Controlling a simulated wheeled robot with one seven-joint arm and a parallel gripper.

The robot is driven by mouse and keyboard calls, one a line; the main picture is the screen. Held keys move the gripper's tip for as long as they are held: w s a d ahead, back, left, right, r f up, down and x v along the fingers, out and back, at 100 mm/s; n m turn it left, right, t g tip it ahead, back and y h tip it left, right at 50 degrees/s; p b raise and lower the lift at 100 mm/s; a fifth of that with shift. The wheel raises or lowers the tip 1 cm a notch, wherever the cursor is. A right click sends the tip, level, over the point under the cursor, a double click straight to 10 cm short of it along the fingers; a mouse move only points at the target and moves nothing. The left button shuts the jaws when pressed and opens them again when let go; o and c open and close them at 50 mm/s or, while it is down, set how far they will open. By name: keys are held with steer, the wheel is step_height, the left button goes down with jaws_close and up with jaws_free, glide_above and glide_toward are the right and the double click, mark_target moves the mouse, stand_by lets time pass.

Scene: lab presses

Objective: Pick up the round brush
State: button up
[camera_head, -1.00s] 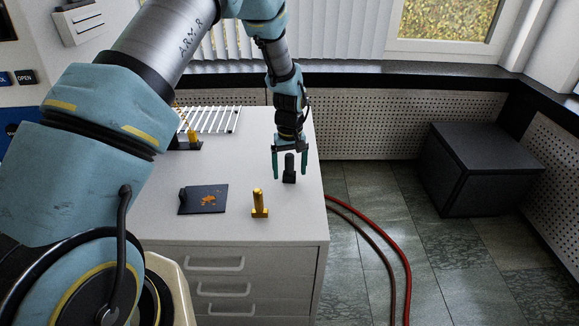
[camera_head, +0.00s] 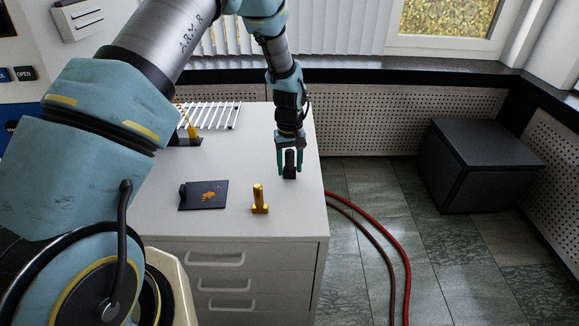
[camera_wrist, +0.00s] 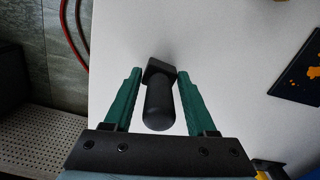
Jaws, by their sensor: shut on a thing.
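The round brush, a dark upright cylinder on a small block-like foot (camera_head: 289,171), stands near the right edge of the white cabinet top. It also shows in the wrist view (camera_wrist: 159,103), with its rounded end toward the camera. My gripper (camera_head: 290,167) points down with its two green fingers on either side of the brush. The foot appears to be on the cabinet top.
A yellow upright piece (camera_head: 259,200) stands in front of the gripper on the cabinet top (camera_head: 230,231). A dark plate with orange bits (camera_head: 203,195) lies to its left. A white rack (camera_head: 213,115) is behind. Red hoses (camera_head: 385,235) run along the floor at right.

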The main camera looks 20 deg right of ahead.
steer(key=shift+c, duration=0.5)
steer(key=shift+r, duration=0.1)
